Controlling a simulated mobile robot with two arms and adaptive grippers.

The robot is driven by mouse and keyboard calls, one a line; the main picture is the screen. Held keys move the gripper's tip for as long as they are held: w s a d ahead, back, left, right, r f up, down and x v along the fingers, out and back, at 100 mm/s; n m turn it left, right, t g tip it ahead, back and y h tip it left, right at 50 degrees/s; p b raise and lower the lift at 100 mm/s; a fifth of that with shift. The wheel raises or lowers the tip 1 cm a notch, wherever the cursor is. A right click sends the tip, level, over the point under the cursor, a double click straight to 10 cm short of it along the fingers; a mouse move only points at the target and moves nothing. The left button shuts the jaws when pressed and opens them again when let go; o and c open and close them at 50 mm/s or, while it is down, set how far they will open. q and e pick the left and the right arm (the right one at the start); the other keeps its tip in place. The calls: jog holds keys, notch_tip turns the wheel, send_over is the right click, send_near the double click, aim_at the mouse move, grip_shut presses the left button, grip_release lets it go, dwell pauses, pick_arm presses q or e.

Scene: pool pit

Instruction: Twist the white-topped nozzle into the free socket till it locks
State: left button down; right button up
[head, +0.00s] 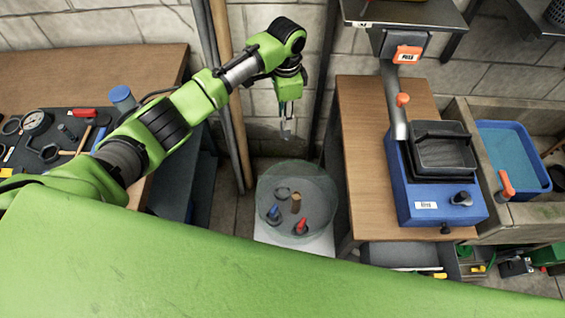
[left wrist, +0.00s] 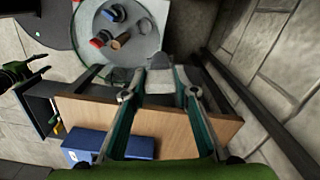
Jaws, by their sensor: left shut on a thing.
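My left gripper (head: 287,131) hangs above and behind a round, clear-walled grey basin (head: 322,185). It is shut on a small pale thing, apparently the white-topped nozzle (left wrist: 159,80), which shows between its fingers in the left wrist view. The fingers hide part of it. In the basin stand a blue-topped nozzle (head: 273,213) and a red-topped nozzle (head: 301,226). A dark ring (head: 283,193), seemingly the free socket, shows at the back. The held piece is apart from it. A green and black part at the wrist view's left edge may be my right gripper (left wrist: 22,72).
A brown upright cylinder (head: 296,203) stands among the nozzles. A wooden bench (head: 362,130) with a blue machine (head: 425,195) stands to the right. Poles (head: 232,95) lean on the back wall. A tool bench (head: 130,70) is at left, behind my left arm.

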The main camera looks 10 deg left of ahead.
aim_at(285, 134)
pick_arm(q)
jog(key=f+m, duration=0.1)
jog(key=f, duration=0.1)
jog(key=s+f+m, duration=0.1)
jog(key=f, duration=0.2)
jog(key=f+m, duration=0.1)
jog(key=f, duration=0.1)
jog(key=shift+s+d+f, duration=0.1)
jog(key=shift+s+f, duration=0.05)
jog(key=shift+f, duration=0.1)
jog(key=s+f+m+b, duration=0.2)
jog(key=f+m+b, duration=0.3)
jog(key=f+m, duration=0.4)
jog(key=s+f+m+b, duration=0.3)
jog(key=f+m+b, duration=0.3)
jog(key=f+m, duration=0.3)
jog(key=shift+d+f, duration=0.2)
pick_arm(e)
notch_tip(285, 134, down, 11)
jog(key=a, duration=0.1)
jog(key=shift+a, duration=0.15)
jog(key=shift+d, duration=0.2)
